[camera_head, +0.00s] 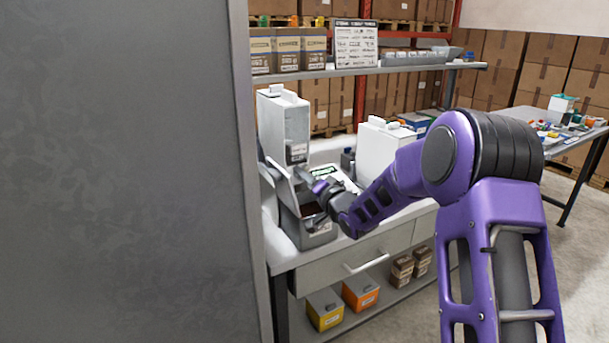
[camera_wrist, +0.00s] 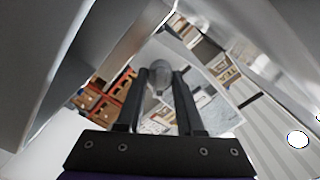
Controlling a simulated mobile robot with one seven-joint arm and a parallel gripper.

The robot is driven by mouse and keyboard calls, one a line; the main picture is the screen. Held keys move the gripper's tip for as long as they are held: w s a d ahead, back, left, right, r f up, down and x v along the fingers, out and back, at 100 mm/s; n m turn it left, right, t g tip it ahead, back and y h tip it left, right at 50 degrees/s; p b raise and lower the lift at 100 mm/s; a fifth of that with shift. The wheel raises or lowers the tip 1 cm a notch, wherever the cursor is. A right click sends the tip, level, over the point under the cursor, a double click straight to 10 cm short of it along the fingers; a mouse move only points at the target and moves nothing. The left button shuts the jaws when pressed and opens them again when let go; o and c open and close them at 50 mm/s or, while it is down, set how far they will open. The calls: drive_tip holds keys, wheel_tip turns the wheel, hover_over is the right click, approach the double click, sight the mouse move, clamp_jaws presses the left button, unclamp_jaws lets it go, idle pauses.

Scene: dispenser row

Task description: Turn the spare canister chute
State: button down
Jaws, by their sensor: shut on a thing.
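A tall pale grey canister (camera_head: 283,118) stands at the left of the bench, with a dark labelled part low on its front. A light grey slanted panel, perhaps its chute (camera_head: 279,178), shows below it. My gripper (camera_head: 304,174) reaches in from the right, just under the canister's front. In the wrist view my gripper's two dark fingers (camera_wrist: 161,88) are shut on a rounded grey knob (camera_wrist: 158,75) at their tips. How the knob joins the chute is hidden. A second white canister (camera_head: 383,147) stands to the right; I cannot tell which one is the spare.
A grey open bin (camera_head: 318,236) with dark contents sits below my gripper. A large grey panel (camera_head: 120,170) blocks the left side. A shelf (camera_head: 365,70) with boxes and a sign runs above the bench. A side table (camera_head: 560,137) with small items stands at right.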

drive_tip(key=m+p, duration=0.1)
drive_tip(key=m, duration=0.3)
drive_tip(key=shift+d, duration=0.1)
drive_tip(key=m+p, duration=0.1)
drive_tip(key=m, duration=0.2)
drive_tip(key=shift+m, duration=0.3)
drive_tip(key=m+p, duration=0.1)
drive_tip(key=m, duration=0.4)
drive_tip(key=shift+f+m, duration=0.15)
drive_tip(key=shift+m, duration=0.25)
drive_tip(key=c, duration=0.9)
unclamp_jaws()
